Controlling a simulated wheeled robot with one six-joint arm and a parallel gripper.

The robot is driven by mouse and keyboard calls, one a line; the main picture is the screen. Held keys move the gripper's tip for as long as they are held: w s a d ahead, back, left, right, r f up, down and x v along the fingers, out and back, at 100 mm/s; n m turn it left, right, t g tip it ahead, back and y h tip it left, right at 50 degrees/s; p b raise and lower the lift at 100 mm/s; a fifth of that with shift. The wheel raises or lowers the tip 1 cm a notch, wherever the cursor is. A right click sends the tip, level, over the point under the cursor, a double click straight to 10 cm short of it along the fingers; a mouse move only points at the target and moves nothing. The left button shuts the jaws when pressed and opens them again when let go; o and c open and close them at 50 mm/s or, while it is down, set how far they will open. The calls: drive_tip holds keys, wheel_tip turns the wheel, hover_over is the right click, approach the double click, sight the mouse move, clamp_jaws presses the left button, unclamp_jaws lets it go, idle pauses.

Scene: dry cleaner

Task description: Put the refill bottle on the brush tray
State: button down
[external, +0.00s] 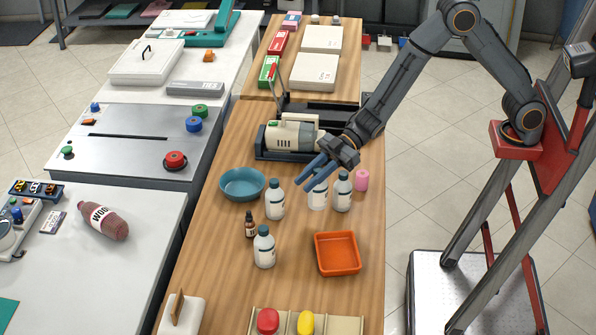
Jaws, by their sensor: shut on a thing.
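My gripper (309,174) has blue fingers and reaches in from the upper right. It is shut on a white bottle (317,201) with a dark cap, upright among similar bottles; the fingers hide part of its top. I cannot tell whether its base touches the table. Similar white bottles stand at its left (275,203), at its right (342,196) and nearer the front (264,250). An empty orange tray (338,266) lies in front of the held bottle. A beige divided tray (345,325) at the front edge holds a red and a yellow item. Which tray is the brush tray is not clear.
A teal bowl (242,186) is left of the bottles, a small brown bottle (250,226) in front of it and a pink cylinder (362,180) at right. A cream machine (291,134) stands behind.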

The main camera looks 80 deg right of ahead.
sight(310, 195)
wheel_tip(310, 195, down, 6)
drive_tip(key=shift+f+p, duration=0.15)
drive_tip(key=shift+p, duration=0.35)
drive_tip(key=shift+b+v, duration=0.35)
drive_tip(key=shift+v, duration=0.7)
drive_tip(key=shift+b+v, duration=0.4)
drive_tip(key=shift+v, duration=0.7)
drive_tip(key=shift+d, duration=0.15)
drive_tip(key=d+r+m+t+h, duration=0.1)
drive_tip(key=d+m+h, duration=0.3)
drive_tip(key=d, duration=0.7)
drive_tip(key=w+d+r+m+t+h, duration=0.1)
drive_tip(key=d+m+t+h, duration=0.2)
drive_tip(key=d, duration=0.9)
drive_tip(key=shift+w+d+m+h, duration=0.25)
drive_tip(key=shift+w+m+h, duration=0.1)
drive_tip(key=shift+m+h, duration=0.75)
